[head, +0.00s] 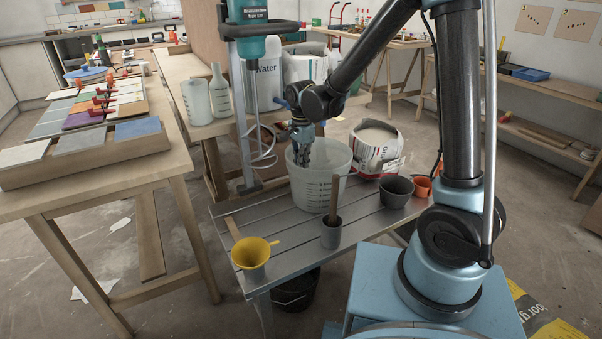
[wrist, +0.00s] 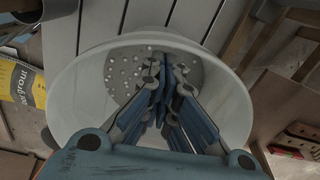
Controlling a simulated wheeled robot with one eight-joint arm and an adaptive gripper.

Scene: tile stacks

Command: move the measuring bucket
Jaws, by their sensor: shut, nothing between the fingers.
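The measuring bucket (head: 325,190) is translucent white with scale marks and stands upright on the slatted metal table (head: 285,222). In the wrist view the bucket (wrist: 85,85) fills the middle, its round mouth open toward the camera, with pale dots on its floor. My gripper (head: 303,160) points down at the bucket's mouth, at the left side of the opening. In the wrist view my gripper (wrist: 165,85) lies over the bucket's inside with its fingers together and nothing between them. I cannot tell whether the fingers touch the bucket.
A grey cup with a stick (head: 331,234) and a yellow funnel (head: 252,255) stand in front of the bucket. A dark bucket (head: 396,190), an orange cup (head: 422,187) and an open bag (head: 376,147) are at its right. A mixer stand (head: 247,110) rises at its left.

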